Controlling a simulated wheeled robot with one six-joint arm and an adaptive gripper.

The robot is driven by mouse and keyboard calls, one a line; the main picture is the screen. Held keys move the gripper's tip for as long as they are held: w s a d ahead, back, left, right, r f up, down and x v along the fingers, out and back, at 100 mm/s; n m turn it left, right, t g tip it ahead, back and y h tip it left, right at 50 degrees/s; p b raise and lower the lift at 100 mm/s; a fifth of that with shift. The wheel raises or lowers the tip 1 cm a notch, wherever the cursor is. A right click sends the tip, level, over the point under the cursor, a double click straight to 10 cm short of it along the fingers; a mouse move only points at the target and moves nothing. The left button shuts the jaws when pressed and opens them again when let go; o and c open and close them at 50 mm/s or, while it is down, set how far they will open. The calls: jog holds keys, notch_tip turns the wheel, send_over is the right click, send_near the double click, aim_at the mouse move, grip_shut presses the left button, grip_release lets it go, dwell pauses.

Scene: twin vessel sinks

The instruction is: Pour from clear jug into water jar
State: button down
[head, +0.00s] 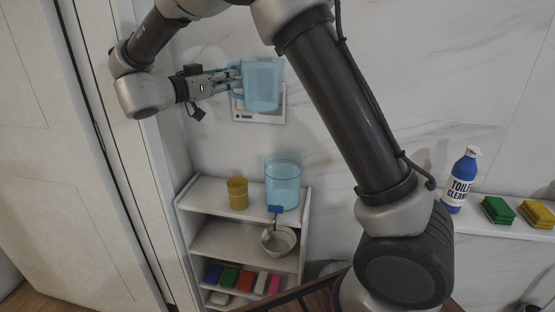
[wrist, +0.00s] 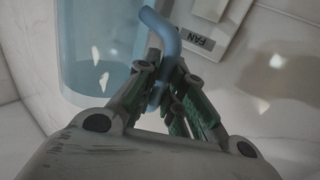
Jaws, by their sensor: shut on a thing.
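The clear jug (head: 263,84) is see-through and bluish, and it is held up in the air in front of the wall, close to upright. My gripper (head: 234,76) is shut on its handle at the jug's left side. In the wrist view the jug (wrist: 100,45) fills the upper left, and my gripper's fingers (wrist: 165,85) close around the blue handle. I cannot tell what is inside the jug. The water jar (head: 283,186), a clear bluish cylinder, stands upright on the top of the white shelf unit, below the jug and a little to its right, well apart from it.
A yellow cup (head: 237,193) stands left of the jar on the shelf unit (head: 217,240). A metal bowl (head: 279,240) and coloured blocks sit lower. A wall panel (head: 243,112) is behind the jug. A toilet cleaner bottle (head: 461,181) and sponges (head: 497,210) are at right.

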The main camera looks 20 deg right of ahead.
aim_at(230, 92)
dwell(0.3)
jog(key=shift+w+a+f+m+y, duration=0.1)
jog(key=shift+f+m+y, duration=0.3)
jog(key=shift+f, duration=0.4)
jog(key=shift+a+f+m+y, duration=0.1)
jog(key=shift+f+m+y, duration=0.1)
jog(key=shift+f+m, duration=0.45)
jog(key=shift+f, duration=0.15)
jog(key=shift+f+m+y, duration=0.2)
jog(key=shift+m+y, duration=0.25)
jog(key=shift+y, duration=0.05)
dwell(1.5)
jog(key=shift+d+r+m+y+b, duration=0.2)
jog(key=shift+r+m+y+b, duration=0.15)
jog(key=shift+m+y, duration=0.15)
dwell(3.6)
